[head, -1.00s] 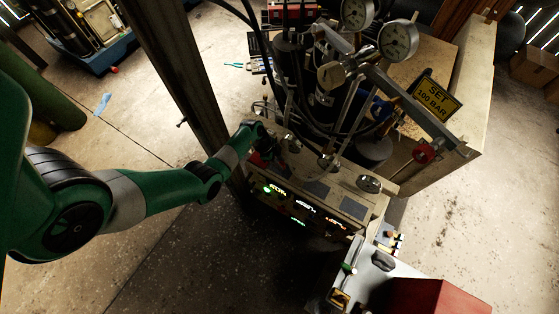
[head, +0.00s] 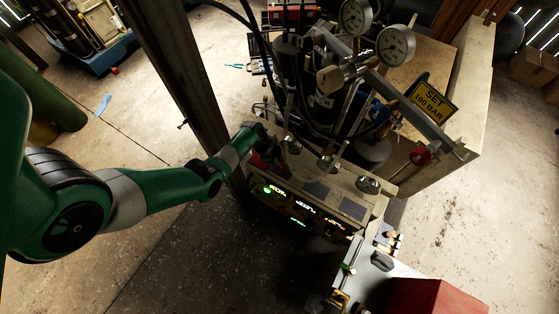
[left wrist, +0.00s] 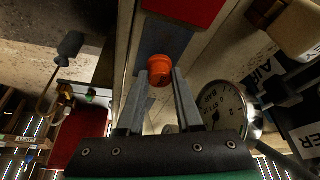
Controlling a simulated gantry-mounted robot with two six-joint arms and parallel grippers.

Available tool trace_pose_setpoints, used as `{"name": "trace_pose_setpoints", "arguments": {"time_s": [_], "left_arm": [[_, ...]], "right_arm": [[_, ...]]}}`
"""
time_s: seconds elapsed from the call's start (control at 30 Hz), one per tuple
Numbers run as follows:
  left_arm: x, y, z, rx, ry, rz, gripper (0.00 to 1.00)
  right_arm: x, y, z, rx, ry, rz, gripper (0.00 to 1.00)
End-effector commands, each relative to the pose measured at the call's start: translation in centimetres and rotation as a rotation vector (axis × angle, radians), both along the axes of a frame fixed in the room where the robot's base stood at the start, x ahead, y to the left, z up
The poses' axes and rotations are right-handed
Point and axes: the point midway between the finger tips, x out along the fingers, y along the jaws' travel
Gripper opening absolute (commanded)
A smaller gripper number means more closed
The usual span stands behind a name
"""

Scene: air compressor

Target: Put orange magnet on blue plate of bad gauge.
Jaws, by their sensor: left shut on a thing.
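The orange magnet (left wrist: 160,68) is between the fingertips of my left gripper (left wrist: 160,78) in the left wrist view. The gripper is shut on it. A dark blue-grey plate (left wrist: 168,40) shows just behind the magnet; I cannot tell whether they touch. A round gauge (left wrist: 223,108) with a white dial is close on the right of the fingers. In the head view my left gripper (head: 264,158) is at the left end of the panel, and the magnet cannot be made out. Two blue-grey plates (head: 316,188) (head: 352,208) lie on the panel top, near small gauges (head: 329,164) (head: 369,184). My right gripper is not seen.
Two large gauges (head: 396,45) and a yellow "SET 100 BAR" sign (head: 432,100) stand above the panel. Hoses and rods crowd the space behind it. A dark post (head: 180,85) stands close to my left arm. A red box (head: 430,297) sits at front right.

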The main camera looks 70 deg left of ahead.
Motion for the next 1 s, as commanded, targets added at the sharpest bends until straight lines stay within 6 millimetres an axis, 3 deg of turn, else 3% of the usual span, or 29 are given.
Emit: {"name": "trace_pose_setpoints", "arguments": {"time_s": [1.0], "left_arm": [[0.01, 0.01, -0.79, 0.000, 0.000, 0.000, 0.00]], "right_arm": [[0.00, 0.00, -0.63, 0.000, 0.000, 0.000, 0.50]]}}
